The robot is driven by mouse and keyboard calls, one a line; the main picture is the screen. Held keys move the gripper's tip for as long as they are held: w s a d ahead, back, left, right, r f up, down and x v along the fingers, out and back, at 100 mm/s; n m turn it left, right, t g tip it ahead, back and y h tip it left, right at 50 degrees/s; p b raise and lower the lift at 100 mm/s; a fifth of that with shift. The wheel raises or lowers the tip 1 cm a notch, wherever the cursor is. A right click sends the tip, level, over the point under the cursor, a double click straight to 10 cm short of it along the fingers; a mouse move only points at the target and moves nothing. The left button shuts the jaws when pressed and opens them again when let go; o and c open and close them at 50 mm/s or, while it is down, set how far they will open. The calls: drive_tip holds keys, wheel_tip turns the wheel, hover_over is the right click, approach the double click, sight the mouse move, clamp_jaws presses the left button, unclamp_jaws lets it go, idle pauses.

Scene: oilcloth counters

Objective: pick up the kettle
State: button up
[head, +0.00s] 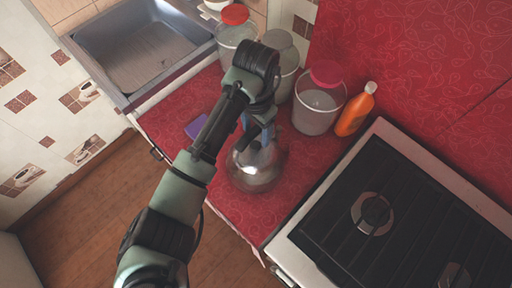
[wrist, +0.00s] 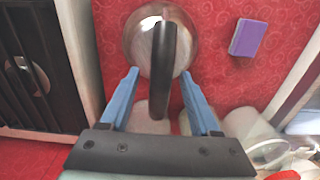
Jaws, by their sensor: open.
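The kettle (head: 256,172) is a shiny, rounded metal pot on the red counter, beside the stove. In the head view my arm and gripper (head: 252,130) hide part of its top. In the wrist view the kettle's round body (wrist: 140,42) is at the top centre, and its black arched handle (wrist: 161,75) runs down between my blue fingers. My gripper (wrist: 160,74) is open, with one finger on each side of the handle. Gaps show between the handle and both fingers.
A stove (head: 400,210) stands right of the kettle. Clear containers with red lids (head: 318,110) and an orange bottle (head: 356,110) stand behind it. A purple sponge (head: 196,127) lies on the counter to the left, near a metal sink (head: 140,50).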

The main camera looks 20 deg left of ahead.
clamp_jaws()
drive_tip(key=shift+r, duration=0.15)
idle(1.3)
